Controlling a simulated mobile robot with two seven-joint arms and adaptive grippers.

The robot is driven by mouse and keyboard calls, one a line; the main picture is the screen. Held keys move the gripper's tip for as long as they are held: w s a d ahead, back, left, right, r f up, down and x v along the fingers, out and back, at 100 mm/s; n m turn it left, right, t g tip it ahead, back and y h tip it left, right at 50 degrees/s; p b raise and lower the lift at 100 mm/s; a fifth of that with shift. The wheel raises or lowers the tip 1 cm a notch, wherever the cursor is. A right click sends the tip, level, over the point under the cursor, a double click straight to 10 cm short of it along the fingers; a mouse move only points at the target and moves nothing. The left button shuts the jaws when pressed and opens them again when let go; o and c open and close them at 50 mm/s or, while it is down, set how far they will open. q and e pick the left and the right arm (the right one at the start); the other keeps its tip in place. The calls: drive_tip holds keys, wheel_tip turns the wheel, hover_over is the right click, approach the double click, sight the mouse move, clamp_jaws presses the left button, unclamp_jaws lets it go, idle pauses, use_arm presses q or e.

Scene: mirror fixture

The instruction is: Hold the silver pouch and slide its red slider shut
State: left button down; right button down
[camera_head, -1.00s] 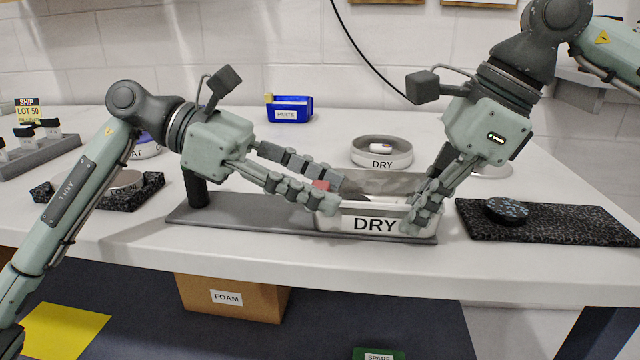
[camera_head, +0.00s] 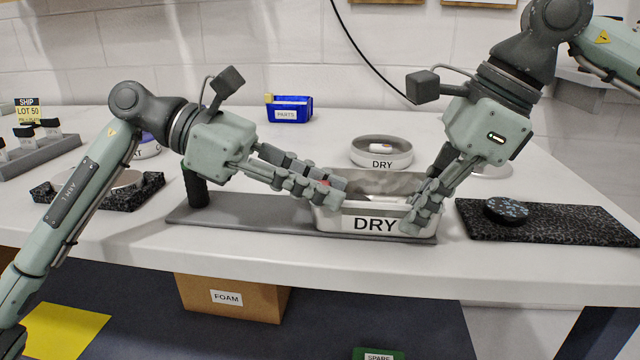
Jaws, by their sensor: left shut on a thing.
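The silver pouch (camera_head: 348,222), labelled DRY, stands on a grey plate (camera_head: 235,218) near the table's front edge. Its grey inner face shows above the label. The red slider (camera_head: 325,182) is a small red patch at the pouch's upper left, mostly covered by fingers. My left gripper (camera_head: 338,191) is shut on the red slider, coming in from the left. My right gripper (camera_head: 418,208) reaches down at the pouch's right end, its fingers overlapping that edge. Whether they pinch it is hidden.
A round dish (camera_head: 382,164) marked DRY stands behind the pouch. A black speckled mat (camera_head: 560,228) with a dark puck (camera_head: 506,210) lies to the right. A blue bin (camera_head: 289,110) stands at the back. A dark post (camera_head: 196,188) rises at the plate's left end.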

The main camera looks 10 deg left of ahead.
use_arm(q)
drive_tip(key=d, duration=0.4)
drive_tip(key=shift+d, duration=0.25)
drive_tip(key=c, duration=1.4)
unclamp_jaws()
drive_tip(key=shift+o, duration=0.2)
drive_tip(key=shift+a, duration=0.1)
drive_tip(key=v, duration=1.2)
